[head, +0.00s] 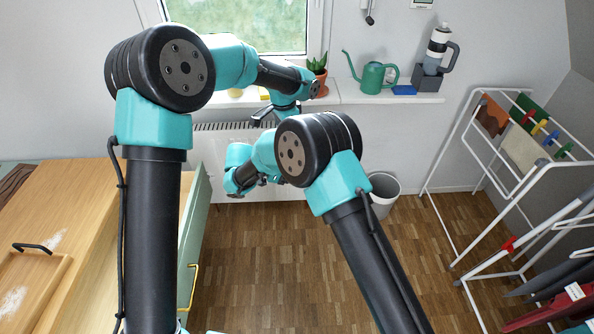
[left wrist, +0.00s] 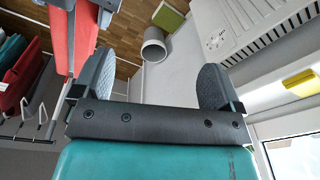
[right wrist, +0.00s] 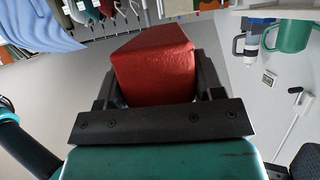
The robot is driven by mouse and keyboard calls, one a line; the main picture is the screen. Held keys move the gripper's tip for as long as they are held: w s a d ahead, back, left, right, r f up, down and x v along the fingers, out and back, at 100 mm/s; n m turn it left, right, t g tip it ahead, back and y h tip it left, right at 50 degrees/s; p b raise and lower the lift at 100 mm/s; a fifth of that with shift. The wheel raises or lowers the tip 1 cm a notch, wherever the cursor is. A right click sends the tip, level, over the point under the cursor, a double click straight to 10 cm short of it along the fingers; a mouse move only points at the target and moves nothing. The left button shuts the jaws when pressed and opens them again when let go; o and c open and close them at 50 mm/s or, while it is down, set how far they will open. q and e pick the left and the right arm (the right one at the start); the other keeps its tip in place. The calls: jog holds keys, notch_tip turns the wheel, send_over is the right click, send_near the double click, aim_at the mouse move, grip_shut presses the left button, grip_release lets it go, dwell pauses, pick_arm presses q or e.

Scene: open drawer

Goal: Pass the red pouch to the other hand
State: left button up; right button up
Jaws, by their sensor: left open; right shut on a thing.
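The red pouch (right wrist: 155,72) is a boxy, wedge-like red block in the right wrist view. It sits between the two dark fingers of my right gripper, which is shut on it. In the head view the pouch does not show; my right gripper (head: 246,180) is there in front of the radiator, partly hidden by its own arm. My left gripper (head: 273,114) is higher, just below the window sill. In the left wrist view its fingers (left wrist: 153,85) are wide apart with nothing between them. A red surface shows beside its left finger; I cannot tell whether it is the pouch.
A green drawer (head: 191,240) with a yellow handle stands open beside the wooden top (head: 85,215). The sill holds a plant (head: 318,72) and a green watering can (head: 374,77). A white bin (head: 384,188) and drying rack (head: 455,160) are right; the middle floor is clear.

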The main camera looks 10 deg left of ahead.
pick_arm(q)
jog(key=w+a+f+n+t+h, duration=0.15)
jog(key=a+f, duration=0.25)
jog(key=a, duration=0.4)
jog(key=a+f+n+t, duration=0.1)
jog(key=a+f+n, duration=0.2)
jog(key=a+f, duration=0.35)
jog(key=s+a+f+n, duration=0.4)
jog(key=s+a+f, duration=0.4)
jog(key=a+f, duration=0.3)
jog(key=s+d+f+n, duration=0.2)
jog(key=s+d+f, duration=0.3)
jog(key=s+f, duration=0.4)
jog(key=s+d+n+g+h, duration=0.1)
jog(key=s+d, duration=0.5)
jog(key=s, duration=0.3)
jog(key=s+d+n+g, duration=0.1)
jog(key=s+d, duration=0.4)
jog(key=s, duration=0.4)
jog(key=shift+s+d+f+g+h, duration=0.15)
jog(key=shift+d+f+g+h, duration=0.2)
jog(key=shift+d, duration=0.05)
